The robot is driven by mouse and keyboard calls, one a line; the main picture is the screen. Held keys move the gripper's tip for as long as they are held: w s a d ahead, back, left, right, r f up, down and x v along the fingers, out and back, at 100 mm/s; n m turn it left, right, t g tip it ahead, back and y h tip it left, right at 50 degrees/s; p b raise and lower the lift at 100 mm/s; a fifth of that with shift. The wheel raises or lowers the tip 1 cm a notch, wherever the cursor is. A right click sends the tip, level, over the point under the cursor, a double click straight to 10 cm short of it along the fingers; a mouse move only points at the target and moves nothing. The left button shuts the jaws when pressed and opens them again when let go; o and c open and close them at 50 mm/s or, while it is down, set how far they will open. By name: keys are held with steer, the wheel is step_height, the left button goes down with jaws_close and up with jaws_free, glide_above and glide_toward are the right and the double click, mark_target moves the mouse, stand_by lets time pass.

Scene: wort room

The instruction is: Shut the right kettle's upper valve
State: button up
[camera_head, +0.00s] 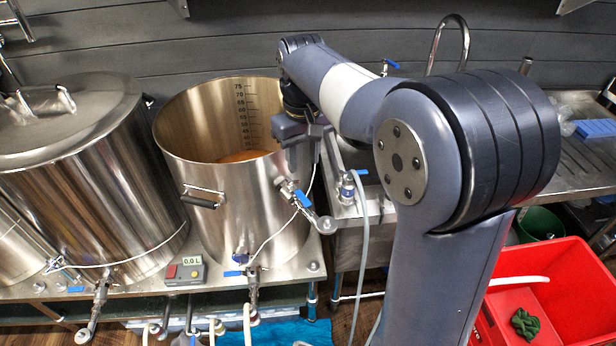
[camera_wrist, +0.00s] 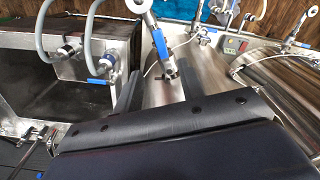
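The right kettle (camera_head: 215,200) is an open steel pot with orange liquid and a level scale inside. Its upper valve (camera_head: 288,188) sticks out of the wall at the right, with a blue lever (camera_head: 302,197) lying roughly along the sloping outlet pipe. My gripper (camera_head: 301,165) is beside the kettle's right wall, just above this valve. In the wrist view, my gripper (camera_wrist: 157,88) has its two dark fingers apart, with nothing held. The upper valve (camera_wrist: 169,68) and its blue lever (camera_wrist: 160,44) show just beyond and between the fingertips; contact cannot be told.
A lidded kettle (camera_head: 85,170) stands at the left. A control box (camera_head: 185,271) reads 0.0 L beside the lower valve's blue lever (camera_head: 233,273). A steel sink unit (camera_head: 350,225) with a hose is close at the right. A red crate (camera_head: 560,295) stands farther right.

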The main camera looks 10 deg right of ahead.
mark_target(304, 198)
step_height(304, 198, down, 10)
steer(key=shift+s+f+p, duration=0.1)
steer(key=shift+f+p, duration=0.15)
steer(key=shift+p, duration=0.15)
jaws_close()
stand_by(0.4)
